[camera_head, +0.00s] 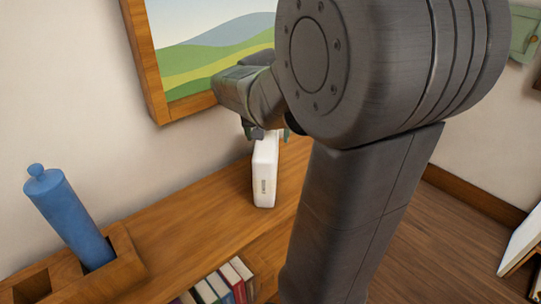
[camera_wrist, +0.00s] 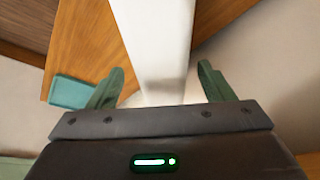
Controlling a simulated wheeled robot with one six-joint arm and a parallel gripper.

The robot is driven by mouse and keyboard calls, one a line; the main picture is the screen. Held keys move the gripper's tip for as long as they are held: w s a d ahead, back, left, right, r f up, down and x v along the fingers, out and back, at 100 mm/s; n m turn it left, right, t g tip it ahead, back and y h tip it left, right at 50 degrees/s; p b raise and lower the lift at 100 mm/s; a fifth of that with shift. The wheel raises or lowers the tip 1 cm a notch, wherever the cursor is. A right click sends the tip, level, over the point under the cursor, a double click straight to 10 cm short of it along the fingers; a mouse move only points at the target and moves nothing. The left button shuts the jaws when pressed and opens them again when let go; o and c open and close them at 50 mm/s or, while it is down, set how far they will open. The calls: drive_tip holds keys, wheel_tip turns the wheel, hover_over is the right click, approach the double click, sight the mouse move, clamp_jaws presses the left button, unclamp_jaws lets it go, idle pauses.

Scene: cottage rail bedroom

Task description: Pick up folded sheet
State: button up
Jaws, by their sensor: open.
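A white upright slab with small dark lettering, which looks like the folded sheet (camera_head: 265,178), stands on the wooden shelf top (camera_head: 190,215). My gripper (camera_head: 266,133) is at its upper end in the head view. In the wrist view the white slab (camera_wrist: 162,45) runs between the two green fingers of my gripper (camera_wrist: 160,88). The fingers are open, one on each side, with a gap to the slab. Part of its upper end is hidden by my gripper and arm in the head view.
A blue cylinder with a knob (camera_head: 68,215) leans in a wooden holder (camera_head: 120,268) at left. Several books (camera_head: 220,285) stand below the shelf top. A framed landscape picture (camera_head: 150,60) hangs behind my gripper. A teal block (camera_wrist: 75,92) lies near one finger.

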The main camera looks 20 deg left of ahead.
drive_tip(key=x, duration=0.4)
drive_tip(key=shift+f, duration=0.25)
drive_tip(key=shift+s, duration=0.1)
drive_tip(key=shift+a, duration=0.1)
drive_tip(key=c, duration=1.6)
drive_tip(key=shift+r, duration=0.1)
